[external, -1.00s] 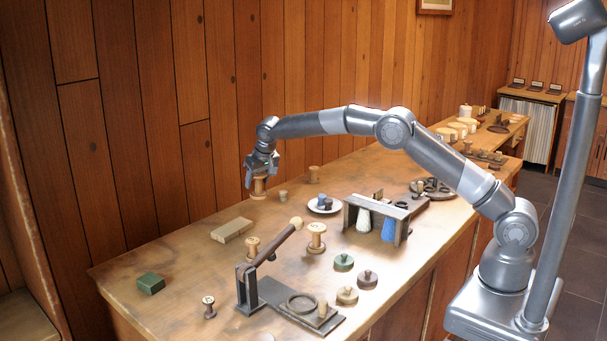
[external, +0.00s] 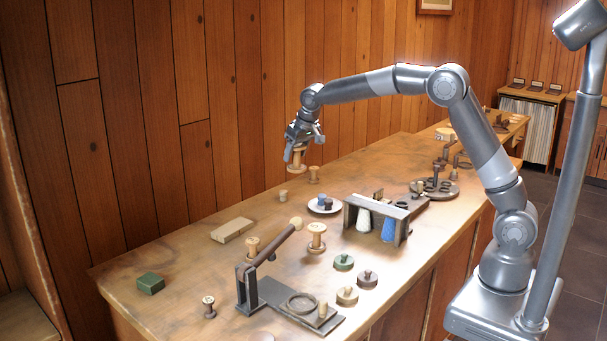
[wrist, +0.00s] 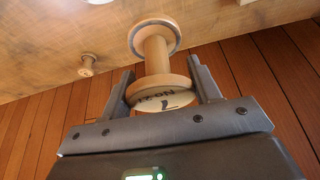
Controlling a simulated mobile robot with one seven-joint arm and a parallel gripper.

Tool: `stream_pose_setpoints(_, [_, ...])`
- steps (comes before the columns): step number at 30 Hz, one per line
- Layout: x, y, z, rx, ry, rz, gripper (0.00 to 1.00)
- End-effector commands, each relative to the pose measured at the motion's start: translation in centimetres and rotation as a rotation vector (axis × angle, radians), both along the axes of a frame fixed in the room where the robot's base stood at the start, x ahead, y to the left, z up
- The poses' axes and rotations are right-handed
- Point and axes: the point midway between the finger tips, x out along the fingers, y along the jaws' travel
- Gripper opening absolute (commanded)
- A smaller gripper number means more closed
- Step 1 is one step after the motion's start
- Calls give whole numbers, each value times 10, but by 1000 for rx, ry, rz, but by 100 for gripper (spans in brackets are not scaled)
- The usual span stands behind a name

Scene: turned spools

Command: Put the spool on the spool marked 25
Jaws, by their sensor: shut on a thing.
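My gripper (external: 297,157) is shut on a light wooden spool (external: 296,166) and holds it in the air above the far left part of the bench. In the wrist view the held spool (wrist: 156,55) sits between the two fingers, its end near the palm showing dark printed marks. I cannot read which is marked 25.
The lever stand (external: 247,288) rises at the front. A dark rack (external: 376,205) holds a white and a blue cone. A white plate (external: 324,205), a tan block (external: 232,230), a green box (external: 150,283) and several knobbed discs (external: 344,262) lie around.

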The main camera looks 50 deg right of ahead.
Motion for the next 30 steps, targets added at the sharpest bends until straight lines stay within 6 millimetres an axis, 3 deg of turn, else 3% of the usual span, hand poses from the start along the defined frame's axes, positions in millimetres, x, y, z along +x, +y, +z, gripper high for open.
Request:
stream_pose_setpoints(9, [-98, 19, 28, 2, -3, 129, 34])
stream_pose_setpoints(18, [-181, 24, 32, 2, -2, 230, 34])
stream_pose_setpoints(26, [-209, 27, 28, 3, -2, 266, 34])
stream_pose_setpoints(30, [-209, 47, 15, 1, 1, 271, 34])
